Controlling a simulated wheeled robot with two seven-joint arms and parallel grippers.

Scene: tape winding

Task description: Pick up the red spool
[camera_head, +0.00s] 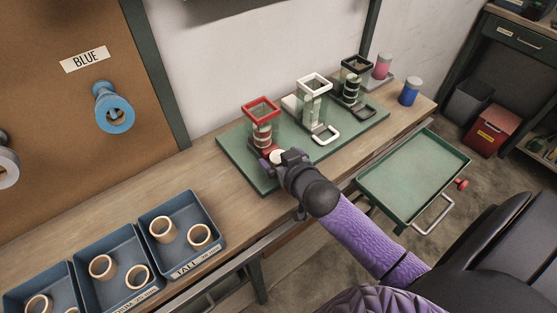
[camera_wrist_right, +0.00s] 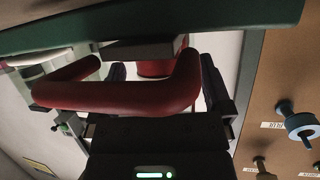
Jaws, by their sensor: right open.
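A red-topped frame (camera_head: 262,108) with clear sides stands at the left end of the green board (camera_head: 232,160). A banded, partly reddish cylinder (camera_head: 262,135) shows inside it; I cannot tell for sure that this is the red spool. My right gripper (camera_head: 283,157) is low at the front of this frame and hides part of its base. In the right wrist view a red U-shaped bar (camera_wrist_right: 130,95) crosses close before my right gripper (camera_wrist_right: 165,80). Its fingers are apart, with a red rounded part (camera_wrist_right: 155,68) showing beyond, between them. My left gripper is out of view.
White (camera_head: 314,82) and black (camera_head: 355,66) frames stand to the right on the board. Blue trays (camera_head: 185,270) with tan rings sit at front left. A green tray cart (camera_head: 410,175) stands beside the bench. A blue spool (camera_head: 113,112) hangs on the pegboard.

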